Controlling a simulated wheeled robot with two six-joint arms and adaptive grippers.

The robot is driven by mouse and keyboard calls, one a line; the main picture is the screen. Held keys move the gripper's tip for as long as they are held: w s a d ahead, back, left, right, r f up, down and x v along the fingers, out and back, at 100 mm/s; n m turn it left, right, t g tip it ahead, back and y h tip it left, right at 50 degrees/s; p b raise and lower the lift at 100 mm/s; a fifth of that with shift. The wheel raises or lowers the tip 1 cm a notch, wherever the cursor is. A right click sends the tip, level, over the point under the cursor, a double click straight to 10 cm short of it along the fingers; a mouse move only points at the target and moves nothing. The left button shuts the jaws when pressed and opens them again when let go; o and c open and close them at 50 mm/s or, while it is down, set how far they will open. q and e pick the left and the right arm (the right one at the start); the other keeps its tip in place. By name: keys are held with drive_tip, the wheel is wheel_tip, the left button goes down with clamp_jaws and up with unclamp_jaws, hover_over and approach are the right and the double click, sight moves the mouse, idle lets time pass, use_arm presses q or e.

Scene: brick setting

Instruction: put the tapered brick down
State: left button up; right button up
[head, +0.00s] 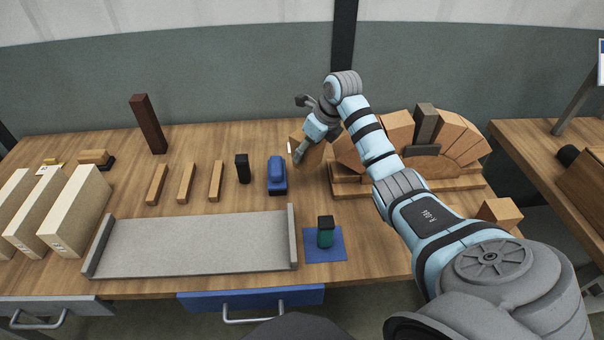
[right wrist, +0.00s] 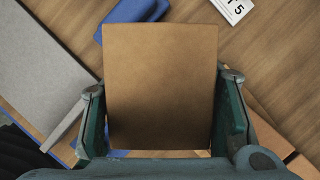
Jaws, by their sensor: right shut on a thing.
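My right gripper (head: 303,147) is shut on a tan tapered brick (head: 315,156), just left of the brick arch. In the right wrist view the brick (right wrist: 160,85) fills the space between the two fingers of the gripper (right wrist: 162,84), one finger on each side. The brick's wide flat face is toward the camera and covers the table below it. I cannot tell whether its bottom touches the table. My left gripper is in neither view.
The arch of wedge bricks (head: 456,140) on a wooden base stands close on the right, partly behind my right arm. A blue tool (head: 277,176) lies left of the held brick.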

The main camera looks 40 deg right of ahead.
wheel_tip(320, 180, down, 9)
drive_tip(key=shift+a+r+b, duration=0.1)
drive_tip(key=shift+b, duration=0.35)
drive_tip(key=o, duration=1.1)
drive_tip(key=shift+r, duration=0.15)
